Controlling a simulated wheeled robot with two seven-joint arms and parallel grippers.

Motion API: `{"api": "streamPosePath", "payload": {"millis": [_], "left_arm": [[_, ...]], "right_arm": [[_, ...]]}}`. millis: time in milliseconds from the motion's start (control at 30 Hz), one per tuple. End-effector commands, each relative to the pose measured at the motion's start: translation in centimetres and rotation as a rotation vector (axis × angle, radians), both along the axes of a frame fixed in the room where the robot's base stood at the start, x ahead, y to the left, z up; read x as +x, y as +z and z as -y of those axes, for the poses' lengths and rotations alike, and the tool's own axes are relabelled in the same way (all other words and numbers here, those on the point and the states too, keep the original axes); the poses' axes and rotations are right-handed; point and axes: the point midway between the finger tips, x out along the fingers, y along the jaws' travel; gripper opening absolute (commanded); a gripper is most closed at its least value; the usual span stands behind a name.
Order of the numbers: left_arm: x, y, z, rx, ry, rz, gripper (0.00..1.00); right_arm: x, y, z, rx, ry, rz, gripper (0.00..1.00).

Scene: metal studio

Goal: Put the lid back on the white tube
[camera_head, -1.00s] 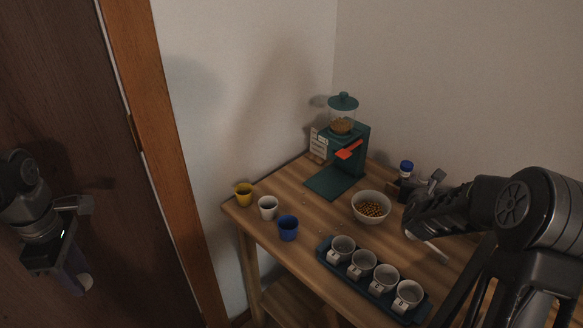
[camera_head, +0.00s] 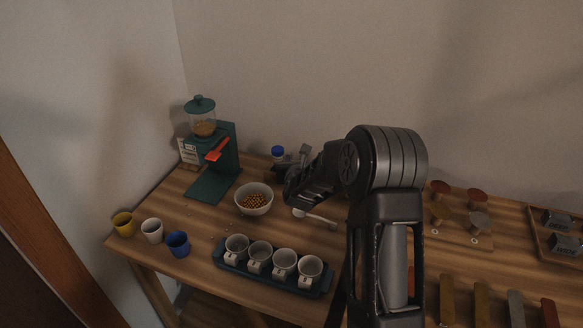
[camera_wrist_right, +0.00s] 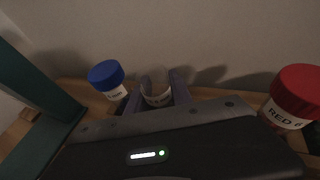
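An open, see-through tube with a white label, which I take to be the white tube (camera_wrist_right: 156,92), stands between my right gripper's fingers (camera_wrist_right: 155,90) in the right wrist view. The fingers sit close against both its sides, and no lid shows on its top. In the head view my right gripper (camera_head: 303,165) is at the back of the table, and the arm hides the tube. My left gripper is out of view now. I cannot make out the white lid in the current frames.
A blue-lidded tube (camera_wrist_right: 106,76) stands left of the gripper and a red-lidded tube (camera_wrist_right: 294,98) right. On the table are a green grinder (camera_head: 213,150), a bowl of beans (camera_head: 254,199), a white-ended tool (camera_head: 318,217), a tray of cups (camera_head: 232,265) and loose cups (camera_head: 177,244).

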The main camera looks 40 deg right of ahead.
Motion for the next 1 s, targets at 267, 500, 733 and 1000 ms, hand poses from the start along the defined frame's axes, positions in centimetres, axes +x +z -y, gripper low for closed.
{"api": "streamPosePath", "payload": {"millis": [267, 500, 733, 1000], "left_arm": [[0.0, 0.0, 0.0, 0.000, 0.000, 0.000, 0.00], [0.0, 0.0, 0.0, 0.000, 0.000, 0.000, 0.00], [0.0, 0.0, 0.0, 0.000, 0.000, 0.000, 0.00], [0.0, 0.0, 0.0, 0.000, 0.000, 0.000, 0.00]], "right_arm": [[0.0, 0.0, 0.0, 0.000, 0.000, 0.000, 0.00], [0.0, 0.0, 0.0, 0.000, 0.000, 0.000, 0.00], [0.0, 1.0, 0.0, 0.000, -0.002, 0.003, 0.00], [0.0, 5.5, 0.0, 0.001, -0.001, 0.005, 0.00]]}}
